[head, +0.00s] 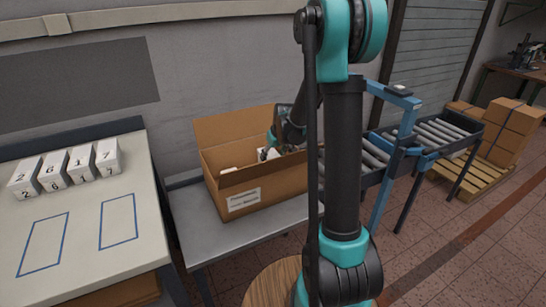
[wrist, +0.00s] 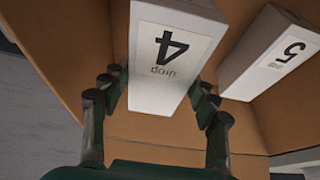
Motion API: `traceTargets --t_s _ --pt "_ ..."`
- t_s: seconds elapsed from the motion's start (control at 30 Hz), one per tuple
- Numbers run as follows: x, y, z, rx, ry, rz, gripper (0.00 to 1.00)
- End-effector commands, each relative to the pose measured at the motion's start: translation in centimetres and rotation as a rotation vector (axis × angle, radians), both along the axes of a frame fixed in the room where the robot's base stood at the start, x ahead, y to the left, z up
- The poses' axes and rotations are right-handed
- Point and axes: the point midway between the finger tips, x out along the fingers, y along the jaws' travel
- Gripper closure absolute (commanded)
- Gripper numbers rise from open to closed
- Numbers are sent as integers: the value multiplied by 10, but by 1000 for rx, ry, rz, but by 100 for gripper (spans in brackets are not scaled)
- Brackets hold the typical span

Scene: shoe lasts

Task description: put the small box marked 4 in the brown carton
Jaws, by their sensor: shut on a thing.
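The small white box marked 4 (wrist: 165,90) is between the two fingers of my gripper (wrist: 157,84) in the wrist view, its numbered face toward the camera. My gripper is shut on it. In the head view my gripper (head: 272,148) is at the open top of the brown carton (head: 275,187), which stands on a grey table. The held box is mostly hidden there by the carton's wall and my arm. In the wrist view the carton's brown walls (wrist: 60,30) surround the held box. Whether it touches the carton floor, I cannot tell.
A white box marked 5 (wrist: 270,60) is inside the carton, right of the held box in the wrist view. Several numbered white boxes (head: 67,167) stand on the left table (head: 85,235), with two empty blue outlines. A roller conveyor (head: 430,135) is at right.

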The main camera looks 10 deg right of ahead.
Motion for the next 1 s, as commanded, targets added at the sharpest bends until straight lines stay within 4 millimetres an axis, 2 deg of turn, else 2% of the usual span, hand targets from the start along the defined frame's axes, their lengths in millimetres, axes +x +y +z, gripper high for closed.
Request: traceTargets --t_s 0.47,0.5,0.63,1.0 --pt "0 0 -11 0 0 0 75" --pt "0 0 -11 0 0 0 37" --pt "0 0 -11 0 0 0 21" --pt "0 0 -8 0 0 0 20"
